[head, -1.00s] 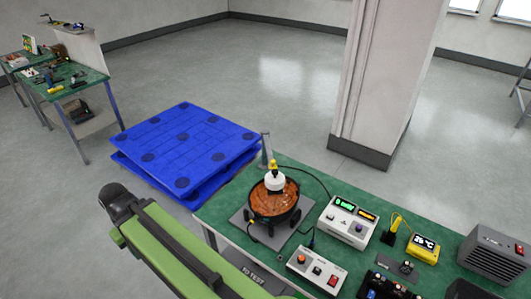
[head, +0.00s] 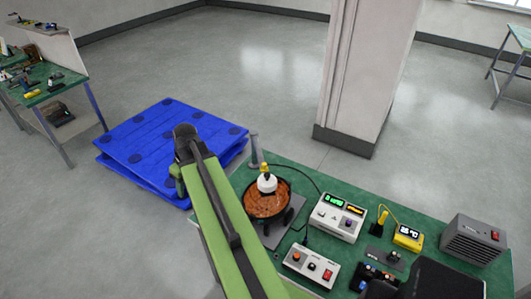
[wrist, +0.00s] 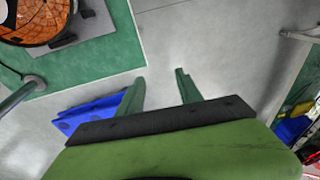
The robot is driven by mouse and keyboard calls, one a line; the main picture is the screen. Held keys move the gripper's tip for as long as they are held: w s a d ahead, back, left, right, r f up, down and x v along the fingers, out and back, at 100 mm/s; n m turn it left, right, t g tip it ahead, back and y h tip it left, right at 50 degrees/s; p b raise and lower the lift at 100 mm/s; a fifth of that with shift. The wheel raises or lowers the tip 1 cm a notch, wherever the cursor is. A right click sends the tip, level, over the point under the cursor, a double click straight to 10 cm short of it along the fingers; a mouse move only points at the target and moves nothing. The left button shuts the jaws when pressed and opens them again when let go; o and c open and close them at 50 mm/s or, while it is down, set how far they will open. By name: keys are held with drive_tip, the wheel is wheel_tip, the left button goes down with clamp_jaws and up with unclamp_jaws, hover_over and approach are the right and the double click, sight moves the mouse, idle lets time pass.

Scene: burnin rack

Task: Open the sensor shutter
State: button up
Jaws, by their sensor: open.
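In the head view, a green-topped bench (head: 440,213) stands at the lower right. On it, a round dish with a copper-coloured inside (head: 262,207) carries a white fitting with a yellow top (head: 266,181). A small grey plate with a black knob (head: 392,258) lies right of the control boxes. I cannot tell which part is the sensor shutter. My gripper (wrist: 158,76) shows in the wrist view, open and empty, its green fingers apart over bare floor. The dish edge (wrist: 42,40) shows at upper left there, away from the fingers.
A white meter box (head: 336,219), a switch box (head: 312,268), a yellow display (head: 408,237) and a grey vented box (head: 474,240) crowd the bench. Blue pallets (head: 165,140) lie behind my arm. A pillar (head: 355,80) stands behind the bench. Open floor lies beyond.

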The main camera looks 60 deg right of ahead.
drive_tip(key=s+d+r+t+p, duration=0.1)
drive_tip(key=s+d+r+p, duration=0.2)
drive_tip(key=d, duration=0.5)
drive_tip(key=s+d+r+p, duration=0.1)
drive_tip(key=s+d+r, duration=0.35)
drive_tip(key=d, duration=0.45)
drive_tip(key=t+h+p, duration=0.1)
drive_tip(key=t+p, duration=0.1)
drive_tip(key=p, duration=0.1)
approach(264, 164)
drive_tip(key=b+x, duration=0.7)
drive_tip(key=b, duration=0.8)
drive_tip(key=shift+d+f, duration=0.1)
drive_tip(key=shift+f, duration=0.15)
drive_tip(key=shift+w+f+b, duration=0.3)
drive_tip(key=shift+f+b, duration=0.15)
drive_tip(key=shift+b, duration=0.05)
drive_tip(key=shift+r, duration=0.1)
drive_tip(key=shift+c, duration=0.4)
clamp_jaws()
